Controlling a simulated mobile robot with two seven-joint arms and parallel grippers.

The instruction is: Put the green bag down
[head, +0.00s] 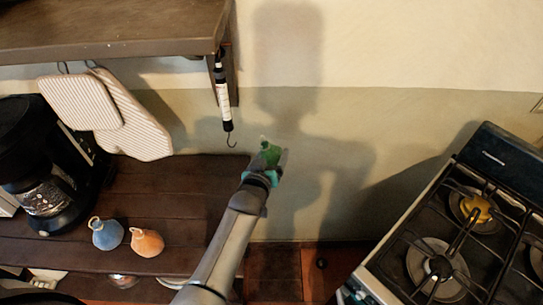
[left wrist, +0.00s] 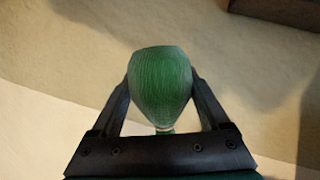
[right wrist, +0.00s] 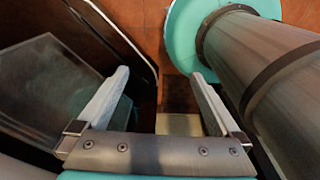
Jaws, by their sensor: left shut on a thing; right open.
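The green bag (left wrist: 161,84) is held between the fingers of my left gripper (left wrist: 162,95) in the left wrist view. In the head view the green bag (head: 269,153) shows small and partly hidden at the end of my left arm, in front of the wall and near the right end of the dark wooden counter (head: 190,190). My left gripper (head: 268,165) is shut on it, held up. My right gripper (right wrist: 160,90) is open and empty in the right wrist view, over the floor beside a dark glass panel.
A blue bag (head: 107,234) and an orange bag (head: 147,242) stand on the counter. A hook scale (head: 222,95) hangs from the shelf (head: 110,30), left of the gripper. Mid-counter is bare.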

